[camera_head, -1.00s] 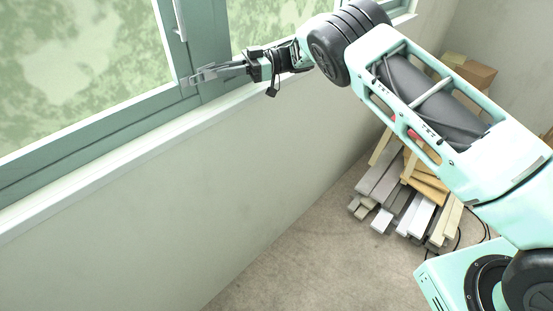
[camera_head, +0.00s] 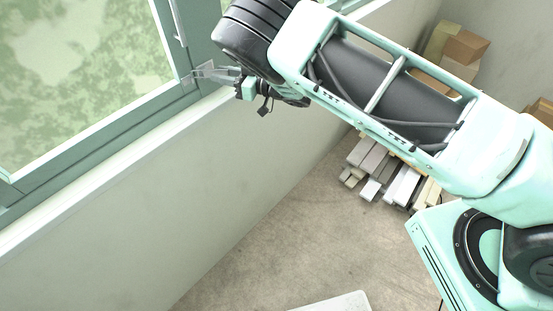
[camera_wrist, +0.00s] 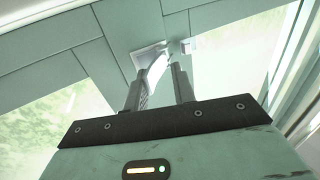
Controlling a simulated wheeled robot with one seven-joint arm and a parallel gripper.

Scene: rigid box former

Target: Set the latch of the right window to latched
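The green-framed window (camera_head: 140,122) fills the left of the head view, and a long white handle (camera_head: 178,22) stands on its upright frame. In the wrist view a white latch plate (camera_wrist: 147,54) is fixed to the green frame, with a pale lever (camera_wrist: 157,70) running down from it. My gripper (camera_wrist: 160,76) has its two fingers apart, with the lever showing between them. I cannot tell whether either finger touches it. In the head view my gripper (camera_head: 200,74) is at the frame's lower corner, partly hidden by my wrist.
A white sill (camera_head: 105,186) runs below the window. A small white block (camera_wrist: 188,45) sits on the frame right of the plate. Stacked boards (camera_head: 385,175) and cardboard boxes (camera_head: 465,47) lie to the right. A pale flat thing (camera_head: 340,303) shows at the bottom. Open floor lies between.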

